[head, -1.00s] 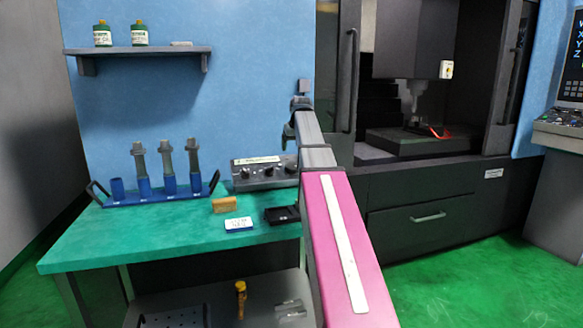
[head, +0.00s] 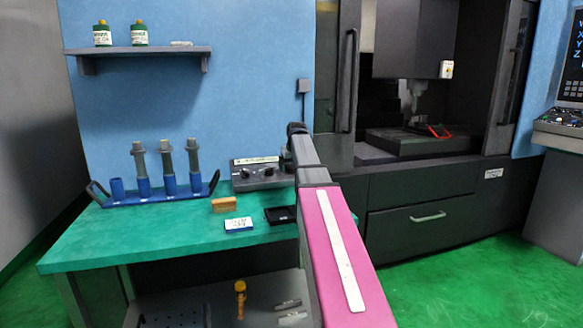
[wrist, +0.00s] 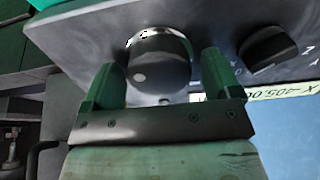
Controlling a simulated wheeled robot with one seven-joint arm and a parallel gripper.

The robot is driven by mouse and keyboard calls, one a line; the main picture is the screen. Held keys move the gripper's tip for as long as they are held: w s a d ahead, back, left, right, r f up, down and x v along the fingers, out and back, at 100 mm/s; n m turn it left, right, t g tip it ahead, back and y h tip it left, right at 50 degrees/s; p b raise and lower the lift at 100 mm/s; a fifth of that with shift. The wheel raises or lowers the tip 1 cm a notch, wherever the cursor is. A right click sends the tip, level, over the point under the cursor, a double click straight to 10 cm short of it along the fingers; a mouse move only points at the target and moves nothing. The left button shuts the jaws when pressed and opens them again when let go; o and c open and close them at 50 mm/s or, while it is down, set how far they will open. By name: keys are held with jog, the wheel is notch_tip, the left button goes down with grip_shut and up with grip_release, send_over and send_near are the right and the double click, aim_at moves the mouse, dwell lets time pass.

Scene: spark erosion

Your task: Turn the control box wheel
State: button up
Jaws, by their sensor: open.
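The control box (head: 258,176) is a dark grey unit with a pale label strip and black knobs, at the back of the green table. In the wrist view its panel (wrist: 201,32) fills the top. A round black wheel (wrist: 160,62) with a pale dot and a shiny rim shows there. My gripper (wrist: 160,80) is open, with one green finger on each side of the wheel. I cannot tell whether either finger touches it. In the head view my arm reaches the box's right end and hides that part; the fingers cannot be made out there.
A second black knob (wrist: 267,49) sits right of the wheel, near the right finger. On the table are a blue rack (head: 155,195) with several holders, a tan block (head: 225,205), a white-blue card (head: 238,224) and a black tray (head: 280,215). A machine stands at the right.

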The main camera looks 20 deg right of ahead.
jog(key=c, duration=0.9)
jog(key=shift+f+m, duration=0.1)
jog(key=shift+m, duration=0.2)
jog(key=m, duration=0.4)
jog(key=shift+m, duration=0.3)
jog(key=m, duration=0.5)
jog(key=shift+s+d+f+m, duration=0.1)
jog(key=shift+m, duration=0.2)
jog(key=m, duration=0.5)
jog(key=shift+s, duration=0.1)
jog(key=m, duration=0.6)
jog(key=shift+s+f, duration=0.1)
